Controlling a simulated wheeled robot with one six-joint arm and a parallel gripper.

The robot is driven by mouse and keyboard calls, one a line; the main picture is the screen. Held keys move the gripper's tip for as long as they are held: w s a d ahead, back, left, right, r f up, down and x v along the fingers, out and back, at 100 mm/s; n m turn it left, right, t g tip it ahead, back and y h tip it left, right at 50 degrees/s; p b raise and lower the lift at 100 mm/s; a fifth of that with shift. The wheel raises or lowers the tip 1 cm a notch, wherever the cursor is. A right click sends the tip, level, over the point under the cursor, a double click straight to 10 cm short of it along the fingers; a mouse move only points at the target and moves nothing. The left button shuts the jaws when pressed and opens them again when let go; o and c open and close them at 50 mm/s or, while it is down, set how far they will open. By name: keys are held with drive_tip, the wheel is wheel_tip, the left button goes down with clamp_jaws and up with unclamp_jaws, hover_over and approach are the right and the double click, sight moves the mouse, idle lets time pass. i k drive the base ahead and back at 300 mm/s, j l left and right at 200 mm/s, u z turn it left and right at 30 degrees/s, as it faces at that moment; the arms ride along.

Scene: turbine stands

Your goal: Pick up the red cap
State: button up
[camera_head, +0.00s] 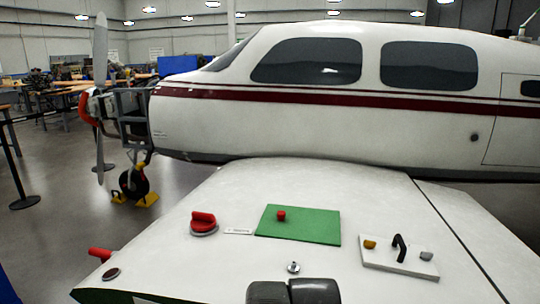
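Two red things on the white wing (350,185) could be the red cap, and I cannot tell which is meant. A round red cap-like piece with a raised grip (203,221) sits on the wing, left of the green mat (320,224). A small red cylinder (281,215) stands upright on the mat's left part. Two dark rounded shapes show at the bottom edge, probably my arm. My gripper's fingers are not visible.
A white plate (390,266) with a black handle and small yellow and grey pieces lies at right. A small metal fitting (293,267) stands near the front. A red rod (100,254) sticks out at the wing's left edge. The fuselage (300,125) rises behind.

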sight(281, 214)
drive_tip(key=k+j+z, duration=0.1)
drive_tip(key=k, duration=0.2)
drive_tip(key=k+z, duration=0.25)
drive_tip(key=i+j+z, duration=0.15)
drive_tip(key=j+z, duration=0.15)
drive_tip(key=i+j+z, duration=0.15)
drive_tip(key=j+z, duration=0.2)
drive_tip(key=i+j+z, duration=0.1)
drive_tip(key=j+z, duration=0.55)
drive_tip(key=j, duration=0.15)
